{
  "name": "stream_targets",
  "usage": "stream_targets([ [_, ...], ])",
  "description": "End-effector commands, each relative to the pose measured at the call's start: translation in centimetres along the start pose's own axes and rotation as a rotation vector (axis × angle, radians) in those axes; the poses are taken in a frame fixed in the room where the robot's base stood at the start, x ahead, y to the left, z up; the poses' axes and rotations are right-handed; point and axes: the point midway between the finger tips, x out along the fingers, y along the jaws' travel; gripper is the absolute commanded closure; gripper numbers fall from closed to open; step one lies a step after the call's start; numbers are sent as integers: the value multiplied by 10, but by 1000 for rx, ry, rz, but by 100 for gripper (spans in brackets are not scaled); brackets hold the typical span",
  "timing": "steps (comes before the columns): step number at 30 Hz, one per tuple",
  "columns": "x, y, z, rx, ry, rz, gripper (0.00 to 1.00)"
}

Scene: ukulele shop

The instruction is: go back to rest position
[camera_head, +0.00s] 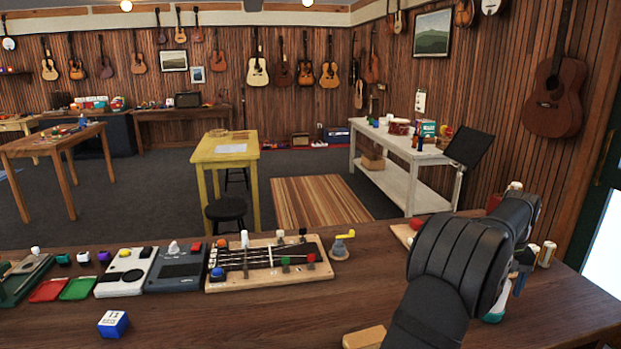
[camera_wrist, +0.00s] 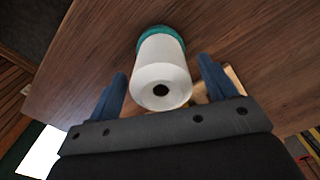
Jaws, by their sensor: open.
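My gripper (camera_wrist: 163,70) is open, with its two blue fingers apart. A white cylinder with a teal base and a dark hole in its end (camera_wrist: 162,75) lies in view between the fingers. I cannot tell whether either finger touches it. In the head view my gripper (camera_head: 522,272) is at the right of the wooden counter (camera_head: 270,315), pointing down and partly hidden behind my black arm. A white and green piece (camera_head: 495,312) shows just below it on the counter.
A string board with pegs (camera_head: 262,280), a dark pedal box (camera_head: 178,268), a white box (camera_head: 126,272) and red (camera_head: 50,290) and green (camera_head: 78,288) trays line the counter's left. A blue and white cube (camera_head: 113,324) lies in front. Small cans (camera_head: 547,254) stand right of my gripper.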

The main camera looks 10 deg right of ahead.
Motion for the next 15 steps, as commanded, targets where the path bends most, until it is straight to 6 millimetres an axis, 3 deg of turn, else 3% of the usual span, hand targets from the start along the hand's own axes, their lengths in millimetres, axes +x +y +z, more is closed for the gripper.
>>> stream_targets([
  [3, 25, 0, 1, 0, -4, -2, 23],
  [6, 37, 0, 0, 0, 0, 0, 23],
  [9, 17, 0, 0, 0, 3, 1, 23],
  [15, 0, 0, 0, 0, 1, 1, 23],
])
